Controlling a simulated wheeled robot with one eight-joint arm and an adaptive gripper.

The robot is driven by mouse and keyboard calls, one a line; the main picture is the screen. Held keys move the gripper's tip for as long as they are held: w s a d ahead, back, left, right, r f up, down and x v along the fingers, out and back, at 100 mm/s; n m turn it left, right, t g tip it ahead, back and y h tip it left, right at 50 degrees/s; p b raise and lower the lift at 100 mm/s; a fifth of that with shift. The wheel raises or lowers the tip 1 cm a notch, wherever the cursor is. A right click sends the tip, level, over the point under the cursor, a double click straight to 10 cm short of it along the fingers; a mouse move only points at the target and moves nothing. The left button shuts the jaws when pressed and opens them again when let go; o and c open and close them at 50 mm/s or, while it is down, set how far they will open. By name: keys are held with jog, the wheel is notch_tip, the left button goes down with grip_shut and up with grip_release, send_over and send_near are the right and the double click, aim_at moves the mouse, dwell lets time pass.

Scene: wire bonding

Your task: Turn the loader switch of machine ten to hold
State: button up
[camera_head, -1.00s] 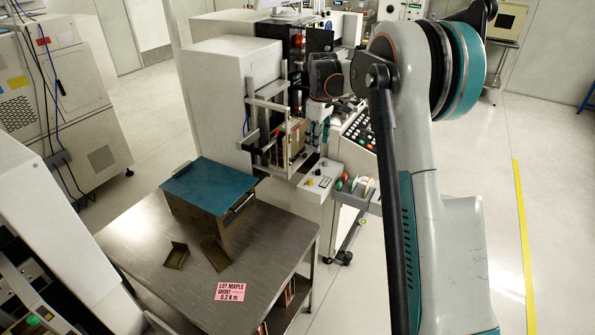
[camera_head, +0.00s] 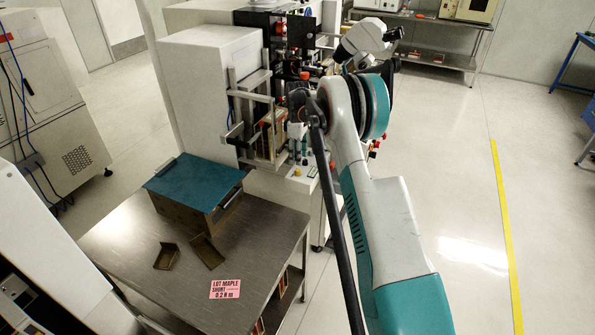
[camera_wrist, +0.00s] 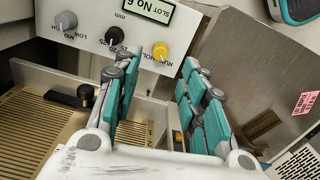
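The yellow knob (camera_wrist: 162,50) marked RUN and HOLD, upside down in the wrist view, sits on the machine's light panel (camera_wrist: 85,35). No machine number is readable; a display (camera_wrist: 143,14) reads SLOT No 6. My gripper (camera_wrist: 170,72), with teal-padded fingers, is open and empty near the yellow knob. I cannot tell whether a fingertip touches it. In the head view my gripper (camera_head: 298,150) hangs just above the panel.
A black knob (camera_wrist: 115,36) and a grey LOW/HIGH knob (camera_wrist: 66,21) sit beside the yellow one. A steel table (camera_head: 125,235) holds a teal-lidded box (camera_head: 195,185), small brown trays (camera_head: 166,256) and a pink card (camera_head: 225,289). Floor (camera_head: 440,190) at right is clear.

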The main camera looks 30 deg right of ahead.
aim_at(298, 170)
notch_tip(298, 170, down, 7)
jog(key=shift+r+b, duration=0.1)
jog(key=shift+b, duration=0.65)
grip_shut()
